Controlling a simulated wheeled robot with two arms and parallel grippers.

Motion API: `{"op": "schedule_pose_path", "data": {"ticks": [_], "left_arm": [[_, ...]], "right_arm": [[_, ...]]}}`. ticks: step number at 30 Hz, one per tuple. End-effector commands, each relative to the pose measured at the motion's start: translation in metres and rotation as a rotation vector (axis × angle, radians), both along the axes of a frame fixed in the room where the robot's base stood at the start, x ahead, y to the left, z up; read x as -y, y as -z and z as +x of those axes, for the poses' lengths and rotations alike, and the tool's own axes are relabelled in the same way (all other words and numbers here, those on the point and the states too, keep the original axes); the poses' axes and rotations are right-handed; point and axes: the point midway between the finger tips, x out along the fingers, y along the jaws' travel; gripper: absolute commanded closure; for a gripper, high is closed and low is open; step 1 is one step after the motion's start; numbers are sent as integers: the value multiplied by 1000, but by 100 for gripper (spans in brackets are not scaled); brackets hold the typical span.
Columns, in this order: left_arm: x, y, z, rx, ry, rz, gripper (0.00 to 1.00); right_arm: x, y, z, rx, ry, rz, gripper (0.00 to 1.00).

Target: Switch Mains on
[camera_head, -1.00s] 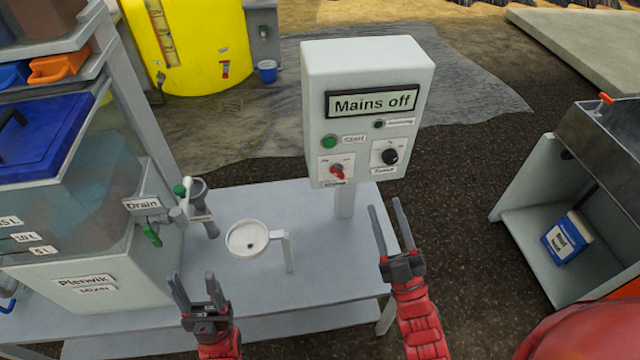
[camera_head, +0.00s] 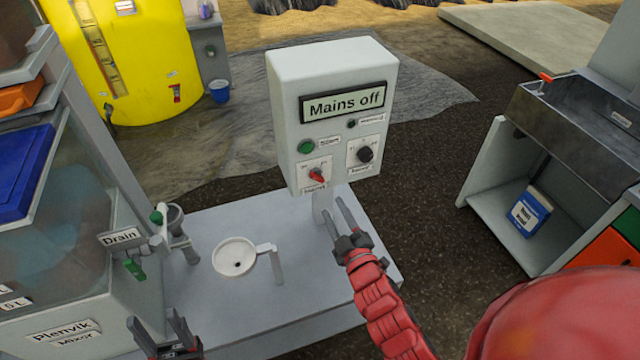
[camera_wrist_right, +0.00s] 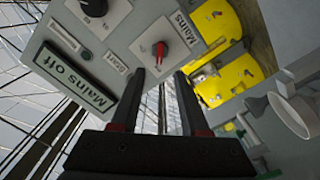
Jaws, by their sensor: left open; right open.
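The control box (camera_head: 338,75) stands on a post at the bench's back edge, and its display (camera_head: 343,103) reads "Mains off". A red rotary knob (camera_head: 316,175) sits at its lower left; its label is too blurred to read in the head view. In the right wrist view the red knob (camera_wrist_right: 160,50) has "Mains" lettering beside it. My right gripper (camera_head: 338,213) is open and empty, just below the box and apart from the knob. My left gripper (camera_head: 158,328) is open and empty at the lower left, over the bench's front.
A black knob (camera_head: 365,154) and a green button (camera_head: 306,147) share the panel. A white funnel cup (camera_head: 234,257) stands on the bench (camera_head: 330,290). The Plenvik mixer tank (camera_head: 60,250) and green drain valve (camera_head: 135,268) are left. A metal sink unit (camera_head: 570,120) stands right.

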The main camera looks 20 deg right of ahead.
Motion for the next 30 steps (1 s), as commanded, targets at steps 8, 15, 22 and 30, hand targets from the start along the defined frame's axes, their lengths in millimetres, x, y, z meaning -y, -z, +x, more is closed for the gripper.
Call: {"op": "schedule_pose_path", "data": {"ticks": [8, 15, 22, 30], "left_arm": [[0, -14, 0, 0, 0, 0, 45], [0, -19, 0, 0, 0, 0, 45], [0, -20, 0, 0, 0, 0, 45], [0, -20, 0, 0, 0, 0, 45]], "right_arm": [[-3, -4, 62, 3, -2, 2, 55], [-4, -1, 92, -1, 0, 2, 55], [-4, 1, 98, -2, -1, 2, 55], [-4, 1, 98, -1, -1, 2, 73]]}}
